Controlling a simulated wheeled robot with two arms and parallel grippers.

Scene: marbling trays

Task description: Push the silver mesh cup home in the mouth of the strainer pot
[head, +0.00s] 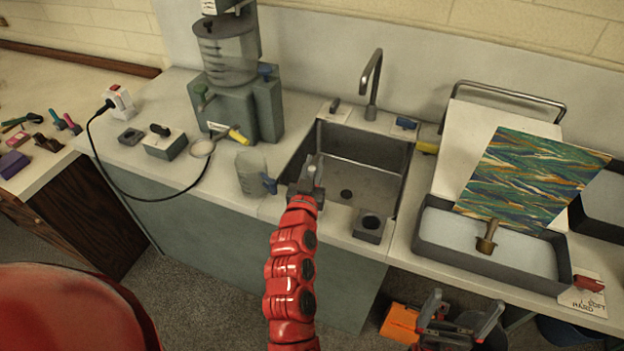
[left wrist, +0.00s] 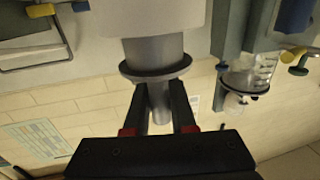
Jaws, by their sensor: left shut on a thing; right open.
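My left gripper (head: 313,172) is at the front edge of the sink. In the left wrist view its black fingers (left wrist: 160,105) are shut on a narrow grey stem. The stem belongs to what looks like the silver mesh cup (left wrist: 155,52), with a dark round flange and a grey collar; no mesh can be made out. A wider pale body meets the collar and is cut off by the top edge. A translucent pot (head: 250,170) with a blue handle stands left of the gripper, apart from it; I cannot tell whether it is the strainer pot. My right gripper (head: 458,318) is open, low at right.
A dark block with a round hole (head: 370,226) sits on the counter before the sink (head: 395,170). A grey machine (head: 235,105) stands behind the pot. At right is a tray (head: 425,240) with a brass piece (head: 487,238) and a marbled sheet (head: 530,180).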

